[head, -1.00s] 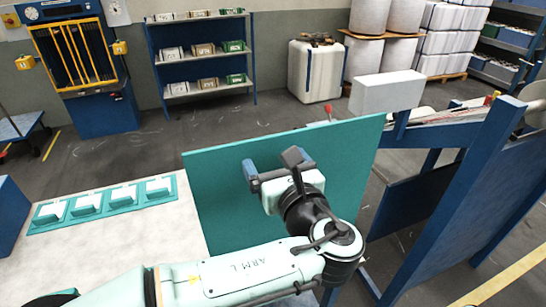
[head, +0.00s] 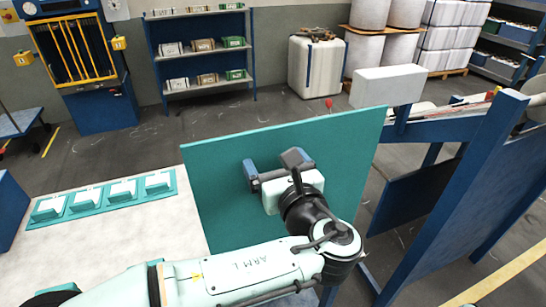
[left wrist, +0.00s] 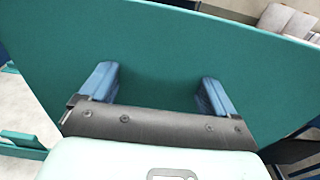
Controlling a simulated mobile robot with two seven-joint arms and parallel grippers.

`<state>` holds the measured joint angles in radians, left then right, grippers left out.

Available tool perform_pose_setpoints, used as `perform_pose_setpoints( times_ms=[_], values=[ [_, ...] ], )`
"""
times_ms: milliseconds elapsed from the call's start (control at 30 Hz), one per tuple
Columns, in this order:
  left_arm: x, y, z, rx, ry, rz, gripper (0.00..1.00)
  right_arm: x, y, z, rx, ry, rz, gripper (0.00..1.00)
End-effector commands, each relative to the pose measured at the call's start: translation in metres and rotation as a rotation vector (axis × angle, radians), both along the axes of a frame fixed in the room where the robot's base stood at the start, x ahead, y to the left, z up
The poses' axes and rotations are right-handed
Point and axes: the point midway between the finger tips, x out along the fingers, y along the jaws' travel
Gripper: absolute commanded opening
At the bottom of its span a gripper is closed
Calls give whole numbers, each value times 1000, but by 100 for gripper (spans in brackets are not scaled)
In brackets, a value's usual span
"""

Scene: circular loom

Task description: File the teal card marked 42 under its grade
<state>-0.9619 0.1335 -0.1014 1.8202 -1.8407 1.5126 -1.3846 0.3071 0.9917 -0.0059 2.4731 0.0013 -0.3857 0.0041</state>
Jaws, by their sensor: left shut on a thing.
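My left gripper (head: 276,165) is in front of a large upright teal panel (head: 345,150), which also fills most of the left wrist view (left wrist: 160,50). Its blue fingers (left wrist: 155,90) stand well apart, and only teal shows between them. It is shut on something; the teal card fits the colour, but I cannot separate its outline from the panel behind. No 42 is readable. Several teal holders (head: 85,211) with white tilted faces sit in a row on the pale table at left; their markings are too small to read. My right gripper is out of view.
The pale table (head: 110,255) has bare room in front of the holders. A blue frame (head: 455,190) stands at right, with a white box (head: 386,87) behind the panel. A shelf of small bins (head: 200,85) and a blue machine (head: 75,60) are at the back.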

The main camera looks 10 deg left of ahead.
Motion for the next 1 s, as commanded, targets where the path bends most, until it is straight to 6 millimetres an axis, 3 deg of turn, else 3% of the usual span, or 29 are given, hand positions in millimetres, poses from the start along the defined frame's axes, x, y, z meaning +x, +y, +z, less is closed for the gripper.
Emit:
perform_pose_setpoints(
  times_ms=[700, 733, 1000],
  values=[
    [0, 0, -38, 0, 1, 0, 53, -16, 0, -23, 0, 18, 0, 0],
    [0, 0, -37, -1, 1, 0, 99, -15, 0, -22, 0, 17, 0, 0],
    [-1, -1, -35, 0, 0, -1, 100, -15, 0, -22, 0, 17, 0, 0]
  ],
)
